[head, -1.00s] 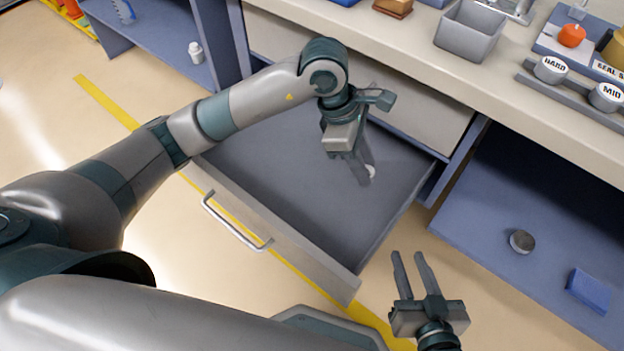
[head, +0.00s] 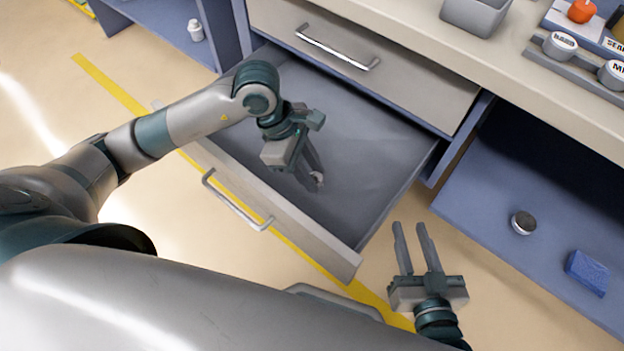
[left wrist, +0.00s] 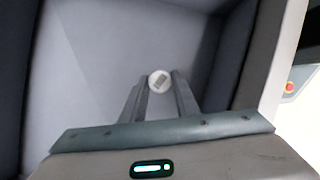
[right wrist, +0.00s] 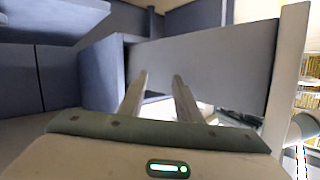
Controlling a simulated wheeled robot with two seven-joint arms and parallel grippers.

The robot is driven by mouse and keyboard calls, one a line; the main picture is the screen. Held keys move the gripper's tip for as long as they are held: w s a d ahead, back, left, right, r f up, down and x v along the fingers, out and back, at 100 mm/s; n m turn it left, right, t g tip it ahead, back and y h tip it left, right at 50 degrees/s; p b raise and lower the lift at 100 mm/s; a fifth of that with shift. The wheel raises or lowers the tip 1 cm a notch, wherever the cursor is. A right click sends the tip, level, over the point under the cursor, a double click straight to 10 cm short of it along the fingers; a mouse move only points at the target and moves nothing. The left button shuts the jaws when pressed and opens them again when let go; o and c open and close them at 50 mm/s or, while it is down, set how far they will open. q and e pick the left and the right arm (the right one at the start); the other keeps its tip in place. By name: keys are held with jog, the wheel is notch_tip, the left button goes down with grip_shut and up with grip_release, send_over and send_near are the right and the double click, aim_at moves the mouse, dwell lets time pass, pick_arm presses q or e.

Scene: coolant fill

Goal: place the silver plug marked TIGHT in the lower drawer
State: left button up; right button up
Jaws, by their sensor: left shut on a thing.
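The lower drawer (head: 375,150) is pulled open and its grey floor is bare. My left gripper (head: 315,176) is inside the drawer's outline, pointing down, shut on a small silver plug (head: 319,180). In the left wrist view the plug (left wrist: 159,81) shows a pale round end between the fingertips. Its marking cannot be read. I cannot tell whether the plug touches the drawer floor. My right gripper (head: 410,226) is open and empty, in front of the cabinet to the right of the drawer.
The upper drawer (head: 405,85) is shut above. On the counter, plugs marked HARD (head: 561,45) and MID (head: 613,73) sit in a rack, near a grey bin (head: 476,15). A round dark-sided piece (head: 523,222) and a blue block (head: 588,272) lie on the right shelf.

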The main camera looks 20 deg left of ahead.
pick_arm(q)
jog(key=shift+f, duration=0.2)
notch_tip(320, 180, down, 3)
jog(key=shift+r, duration=0.1)
jog(key=shift+f+b, duration=0.3)
jog(key=shift+f, duration=0.15)
pick_arm(e)
jog(key=shift+w+a+r+t, duration=0.15)
jog(key=shift+r+t, duration=0.15)
jog(key=shift+r, duration=0.15)
jog(key=shift+a+r+t, duration=0.15)
jog(key=shift+r+t, duration=0.15)
jog(key=shift+r, duration=0.15)
pick_arm(q)
jog(key=o, duration=1)
pick_arm(e)
jog(key=shift+a+r, duration=0.1)
jog(key=shift+r, duration=0.25)
